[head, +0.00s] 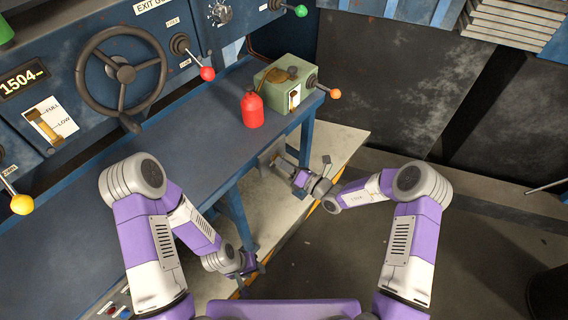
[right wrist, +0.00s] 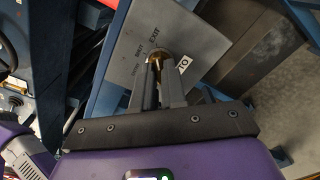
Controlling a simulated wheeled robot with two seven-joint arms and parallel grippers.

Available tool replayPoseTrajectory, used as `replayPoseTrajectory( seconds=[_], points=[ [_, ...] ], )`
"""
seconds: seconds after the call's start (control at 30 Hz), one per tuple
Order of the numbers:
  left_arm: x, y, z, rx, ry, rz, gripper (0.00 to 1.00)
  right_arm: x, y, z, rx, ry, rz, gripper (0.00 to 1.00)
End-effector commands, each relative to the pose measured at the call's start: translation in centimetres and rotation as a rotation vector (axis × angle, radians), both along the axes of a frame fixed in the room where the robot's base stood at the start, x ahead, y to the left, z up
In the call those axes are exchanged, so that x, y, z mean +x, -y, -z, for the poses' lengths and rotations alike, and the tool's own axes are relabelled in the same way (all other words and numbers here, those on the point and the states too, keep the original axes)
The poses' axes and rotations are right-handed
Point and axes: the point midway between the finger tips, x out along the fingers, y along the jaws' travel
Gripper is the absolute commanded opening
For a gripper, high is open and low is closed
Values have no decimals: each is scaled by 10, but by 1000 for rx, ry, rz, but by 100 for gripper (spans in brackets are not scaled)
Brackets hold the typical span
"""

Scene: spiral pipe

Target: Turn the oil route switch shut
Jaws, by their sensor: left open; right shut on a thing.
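A brass switch knob (right wrist: 158,57) stands on a grey plate (right wrist: 184,35) in the right wrist view. The plate carries printed labels, one reading EXIT; I take this for the oil route switch. My right gripper (right wrist: 160,72) is shut on the knob, with one dark finger on each side, hiding part of it. My left gripper (head: 248,267) is open and empty, low by the bench leg.
The blue bench (head: 190,130) holds a red canister (head: 252,110) and a green box (head: 288,85) with an orange-knobbed lever. A control panel with a handwheel (head: 122,72) stands at the left. Open dark floor (head: 450,260) lies at the right.

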Motion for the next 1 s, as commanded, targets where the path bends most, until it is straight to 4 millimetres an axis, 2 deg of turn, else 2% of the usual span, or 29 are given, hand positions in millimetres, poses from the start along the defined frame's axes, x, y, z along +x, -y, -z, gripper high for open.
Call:
replayPoseTrajectory(
  seconds=[0.37, 1.0],
  points=[
    [0, 0, -2, 0, 0, 0, 43, 0, 0, 0, -98, 117, 0, 0],
    [0, 0, -6, 0, 0, 0, 43, 1, 1, 0, -442, 527, 0, 0]
  ],
)
